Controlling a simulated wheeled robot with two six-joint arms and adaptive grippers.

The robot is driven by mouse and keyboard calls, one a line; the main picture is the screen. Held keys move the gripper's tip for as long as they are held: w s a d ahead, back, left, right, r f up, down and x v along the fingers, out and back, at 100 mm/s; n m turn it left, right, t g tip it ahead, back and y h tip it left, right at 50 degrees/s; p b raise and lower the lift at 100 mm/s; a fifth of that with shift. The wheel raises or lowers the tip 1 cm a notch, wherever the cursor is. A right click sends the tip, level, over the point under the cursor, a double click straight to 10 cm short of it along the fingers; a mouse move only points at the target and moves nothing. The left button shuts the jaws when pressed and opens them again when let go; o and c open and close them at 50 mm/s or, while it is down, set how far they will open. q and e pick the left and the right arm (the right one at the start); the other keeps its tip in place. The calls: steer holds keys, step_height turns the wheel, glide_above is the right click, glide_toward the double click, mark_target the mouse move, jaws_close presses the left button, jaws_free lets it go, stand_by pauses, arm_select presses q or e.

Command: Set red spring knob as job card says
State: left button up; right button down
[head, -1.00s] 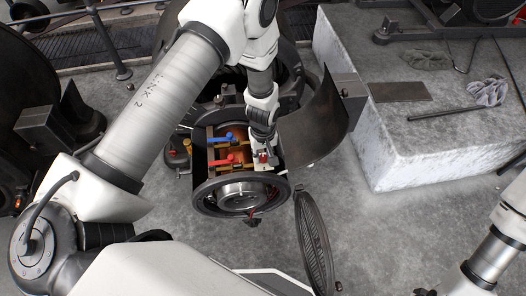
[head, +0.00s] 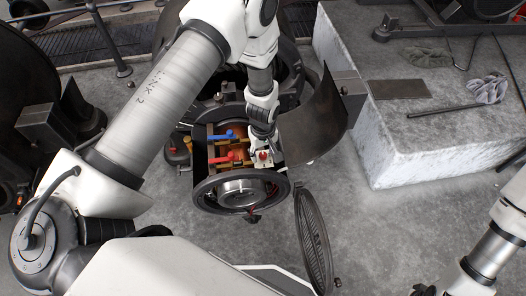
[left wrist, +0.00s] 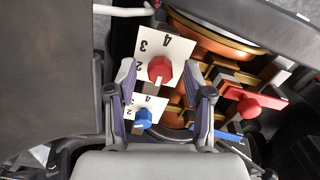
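The red spring knob (left wrist: 160,68) is a faceted red knob on a white dial plate (left wrist: 179,48) with black numerals, of which 2, 3 and 4 can be read. It also shows in the head view (head: 263,156) on the right side of the open dynamo. My left gripper (left wrist: 167,80) is open, with its two fingers apart on either side of the red knob in the picture. Whether they touch it I cannot tell. A blue knob (left wrist: 143,118) on a similar white plate sits nearer the gripper's palm. No job card can be made out. My right gripper is out of view.
A red-handled lever (left wrist: 255,103) and a blue-handled lever (head: 222,135) lie beside the knobs. A curved dark cover (head: 315,125) stands open at the right. A round grille (head: 313,240) hangs in front. A stone block (head: 430,140) stands further right.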

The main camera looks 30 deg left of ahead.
mark_target(263, 154)
arm_select(q)
step_height(263, 154, up, 12)
stand_by(0.5)
stand_by(0.4)
